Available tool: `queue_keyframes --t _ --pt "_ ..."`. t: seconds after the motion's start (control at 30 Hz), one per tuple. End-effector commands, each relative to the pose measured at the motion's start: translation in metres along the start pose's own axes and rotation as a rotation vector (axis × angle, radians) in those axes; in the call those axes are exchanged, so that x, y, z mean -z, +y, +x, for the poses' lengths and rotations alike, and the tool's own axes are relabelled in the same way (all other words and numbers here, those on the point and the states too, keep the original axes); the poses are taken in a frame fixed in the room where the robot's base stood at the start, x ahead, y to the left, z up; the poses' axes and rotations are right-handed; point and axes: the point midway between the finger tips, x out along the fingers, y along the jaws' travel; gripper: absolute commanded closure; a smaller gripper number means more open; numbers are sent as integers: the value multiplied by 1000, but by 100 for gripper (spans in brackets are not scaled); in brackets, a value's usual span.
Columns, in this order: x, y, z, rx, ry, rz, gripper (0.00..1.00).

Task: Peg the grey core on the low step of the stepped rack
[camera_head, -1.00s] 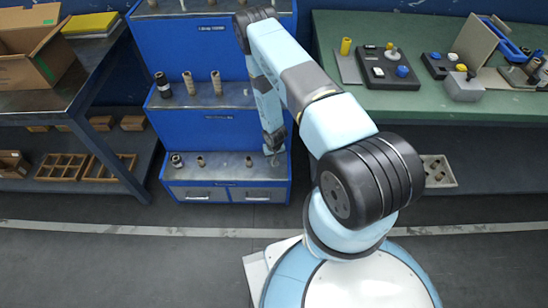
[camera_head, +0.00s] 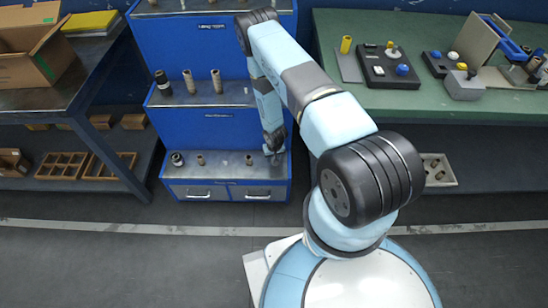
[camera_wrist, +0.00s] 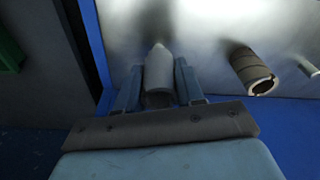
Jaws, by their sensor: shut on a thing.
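The stepped rack (camera_head: 217,130) is blue with metal-topped steps. Its low step (camera_head: 225,167) is at the bottom, above two drawers. My gripper (camera_head: 274,155) is at the right end of this step. In the wrist view my gripper (camera_wrist: 160,92) is shut on the grey core (camera_wrist: 159,80), with one finger on each side. A pale pointed tip shows at the core's far end, over the metal surface; I cannot tell whether a peg passes through the core. In the head view the core is too small and hidden to make out.
A brownish hollow core (camera_wrist: 254,72) stands beside my gripper in the wrist view, with a small pale peg (camera_wrist: 308,68) further right. Other cores stand on the low step's left part (camera_head: 177,159) and the middle step (camera_head: 189,82). A green bench (camera_head: 440,105) is at the right.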

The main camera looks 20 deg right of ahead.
Motion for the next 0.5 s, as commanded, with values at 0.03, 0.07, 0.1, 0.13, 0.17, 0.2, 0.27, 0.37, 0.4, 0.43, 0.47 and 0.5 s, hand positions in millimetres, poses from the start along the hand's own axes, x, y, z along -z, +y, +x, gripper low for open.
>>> queue_keyframes --t 0.03,0.07,0.1,0.13,0.17,0.2,0.27,0.37,0.4,0.43,0.47,0.5 --pt "0 0 0 0 0 0 96" --pt "0 0 0 0 0 0 96" --pt "0 0 1 0 0 0 96" --pt "0 0 2 0 0 0 96" --pt "0 0 2 0 0 0 96" --pt "0 0 3 0 0 0 96" --pt "-1 0 4 0 0 0 96" --pt "-1 0 7 0 0 0 96" --pt "-1 0 8 0 0 0 96" --pt "-1 0 8 0 0 0 96" --pt "-1 0 9 0 1 0 96" --pt "-1 0 10 0 1 0 96"
